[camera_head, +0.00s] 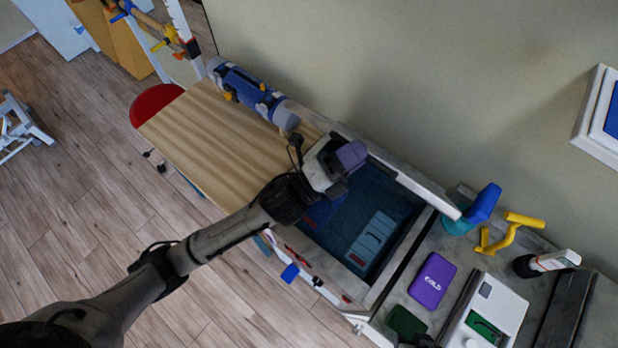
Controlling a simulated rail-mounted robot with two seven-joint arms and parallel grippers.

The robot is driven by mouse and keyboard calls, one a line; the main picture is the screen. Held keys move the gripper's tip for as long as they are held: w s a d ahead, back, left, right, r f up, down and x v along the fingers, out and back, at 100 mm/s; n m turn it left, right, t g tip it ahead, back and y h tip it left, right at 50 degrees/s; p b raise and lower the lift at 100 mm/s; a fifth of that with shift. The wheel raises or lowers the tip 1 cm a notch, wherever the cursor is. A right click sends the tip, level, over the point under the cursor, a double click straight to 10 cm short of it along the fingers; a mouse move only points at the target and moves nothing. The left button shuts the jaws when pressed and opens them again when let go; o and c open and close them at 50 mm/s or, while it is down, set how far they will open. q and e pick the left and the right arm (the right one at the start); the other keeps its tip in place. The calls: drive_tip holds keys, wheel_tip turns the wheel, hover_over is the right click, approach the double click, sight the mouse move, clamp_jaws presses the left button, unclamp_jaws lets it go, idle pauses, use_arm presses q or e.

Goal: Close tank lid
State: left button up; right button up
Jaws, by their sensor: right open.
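The tank (383,292) is a sunken basin with dark blue liquid and a pale blue slatted pack in it; its top is uncovered. A long pale panel (415,187), seen nearly edge-on along the tank's wall side, looks like the raised lid. My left gripper (345,160) is over the tank's back left part, beside the panel's left end. A purple block shows at its tip; I cannot tell whether it is gripped or whether the fingers touch the panel. A dark piece at the bottom edge looks like my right gripper (424,341), mostly cut off.
A wooden top (205,140) left of the tank bears a blue and grey cylinder (245,90). On the right counter are a purple COLD pack (432,280), a blue-teal object (474,210), a yellow handle (510,230), a bottle (550,262) and a white device (490,315).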

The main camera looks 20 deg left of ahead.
use_arm(q)
drive_tip(key=b+v, duration=0.3)
drive_tip(key=v, duration=1)
drive_tip(key=shift+c, duration=0.5)
